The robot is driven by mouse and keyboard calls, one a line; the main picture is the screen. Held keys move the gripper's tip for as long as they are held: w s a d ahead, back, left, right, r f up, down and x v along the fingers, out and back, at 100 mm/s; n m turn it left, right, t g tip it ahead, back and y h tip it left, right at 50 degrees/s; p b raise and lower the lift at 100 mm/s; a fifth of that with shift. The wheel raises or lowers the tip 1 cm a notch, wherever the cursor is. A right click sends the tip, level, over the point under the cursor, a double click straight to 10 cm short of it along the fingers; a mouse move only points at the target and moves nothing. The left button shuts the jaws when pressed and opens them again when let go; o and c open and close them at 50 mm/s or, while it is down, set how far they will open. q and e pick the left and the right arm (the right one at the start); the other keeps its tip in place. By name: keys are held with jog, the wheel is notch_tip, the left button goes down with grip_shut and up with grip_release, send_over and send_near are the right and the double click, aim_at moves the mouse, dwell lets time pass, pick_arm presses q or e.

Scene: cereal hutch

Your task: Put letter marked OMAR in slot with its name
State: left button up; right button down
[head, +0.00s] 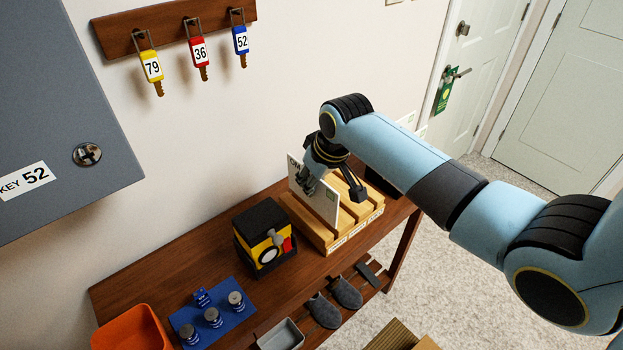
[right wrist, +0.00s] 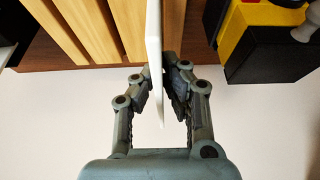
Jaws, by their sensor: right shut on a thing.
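The white letter (head: 318,197) stands upright at the wooden slot rack (head: 317,234), towards its left side. Its printed name is mostly covered by my gripper; only "OM" shows at its top left corner. My right gripper (head: 328,184) is shut on the letter near its upper part. In the right wrist view the letter (right wrist: 153,45) shows edge-on between the two fingers of the gripper (right wrist: 160,88). The rack (right wrist: 92,30) has several slots with small name labels on its front, too small to read. I cannot tell whether the letter's lower edge is inside a slot.
A yellow and black box (head: 266,245) stands left of the rack on the brown table (head: 190,255). A blue mat (head: 240,315) with weights and an orange bin (head: 130,330) lie further left. The wall is close behind the rack. Key tags hang above.

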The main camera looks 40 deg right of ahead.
aim_at(307, 203)
dwell(0.4)
dwell(0.3)
jog(key=shift+f, duration=0.5)
dwell(0.5)
jog(key=shift+f, duration=0.2)
jog(key=shift+f, duration=0.35)
jog(key=shift+f+b, duration=0.6)
jog(key=shift+f, duration=0.45)
dwell(0.5)
jog(key=c, duration=1)
grip_release()
